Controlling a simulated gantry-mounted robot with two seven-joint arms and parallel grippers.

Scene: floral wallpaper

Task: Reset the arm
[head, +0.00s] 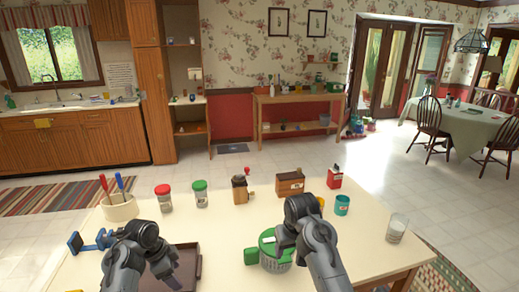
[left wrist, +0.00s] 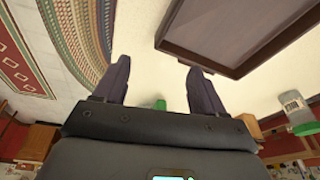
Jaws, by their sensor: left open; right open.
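The tray shows there above and right of the fingers (left wrist: 240,30).
A cream crock with tools (head: 120,208), a red-lidded jar (head: 164,198), a green-lidded jar (head: 201,194), a brown grinder (head: 240,190), a brown box (head: 290,184), a red tin (head: 334,178), a teal cup (head: 342,205) and a glass (head: 396,228) stand around. Blue dumbbell-like object (head: 88,242) lies left.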

